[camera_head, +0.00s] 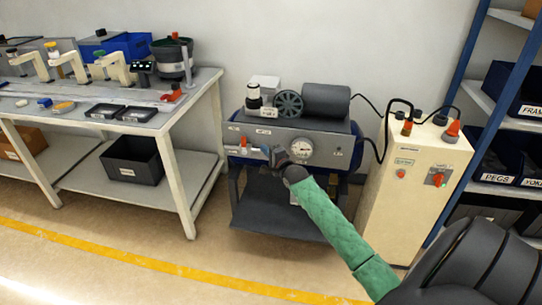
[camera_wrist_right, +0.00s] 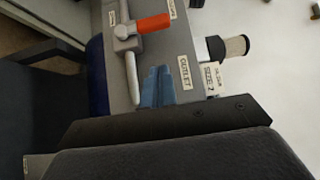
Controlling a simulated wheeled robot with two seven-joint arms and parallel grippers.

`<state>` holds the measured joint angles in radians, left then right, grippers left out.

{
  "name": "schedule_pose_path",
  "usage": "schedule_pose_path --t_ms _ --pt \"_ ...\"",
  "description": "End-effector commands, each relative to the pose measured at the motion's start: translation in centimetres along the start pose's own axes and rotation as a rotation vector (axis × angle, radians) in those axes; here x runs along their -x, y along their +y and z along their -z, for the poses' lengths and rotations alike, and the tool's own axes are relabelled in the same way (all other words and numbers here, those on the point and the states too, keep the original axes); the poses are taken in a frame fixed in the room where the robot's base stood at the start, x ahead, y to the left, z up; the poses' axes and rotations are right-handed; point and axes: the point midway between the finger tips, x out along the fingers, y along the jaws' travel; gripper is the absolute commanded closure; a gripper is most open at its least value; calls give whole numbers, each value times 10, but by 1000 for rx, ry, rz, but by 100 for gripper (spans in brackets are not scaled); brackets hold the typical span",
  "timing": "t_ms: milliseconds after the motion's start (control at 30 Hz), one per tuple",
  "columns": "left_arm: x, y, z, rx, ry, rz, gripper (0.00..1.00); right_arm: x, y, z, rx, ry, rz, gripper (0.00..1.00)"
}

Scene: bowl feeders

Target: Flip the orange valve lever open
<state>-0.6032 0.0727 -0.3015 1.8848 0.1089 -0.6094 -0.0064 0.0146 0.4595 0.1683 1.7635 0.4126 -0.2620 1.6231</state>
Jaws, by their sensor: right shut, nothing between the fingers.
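The orange valve lever (camera_wrist_right: 154,23) shows in the wrist view on a silver valve with a metal pipe, on the front of a grey panel. It lies across the pipe's line, pointing toward the small labels. In the head view it is a small orange spot (camera_head: 243,142) on the compressor's front panel (camera_head: 232,132). My right gripper (camera_head: 266,149) is just right of the lever in front of the panel. Its blue fingers (camera_wrist_right: 158,86) are closed together and empty, beside the pipe and apart from the lever. My left gripper is not in view.
A round gauge (camera_head: 302,148) sits on the panel right of my gripper. A cream cabinet (camera_head: 400,200) with red knobs stands to the right, with cables. A workbench (camera_head: 150,122) stands to the left. Open floor lies in front.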

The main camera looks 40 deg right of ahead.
Motion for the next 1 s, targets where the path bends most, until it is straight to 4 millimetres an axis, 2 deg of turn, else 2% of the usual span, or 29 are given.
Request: schedule_pose_path --t_ms 167,400,600,1000 --pt "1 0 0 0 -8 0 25 -27 -1 0 1 0 1 100" --pt "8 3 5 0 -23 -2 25 -48 0 -21 -1 -1 0 100" --pt "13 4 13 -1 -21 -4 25 -54 0 -28 0 0 0 100" --pt "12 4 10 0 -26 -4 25 -54 0 -28 1 0 -1 100"
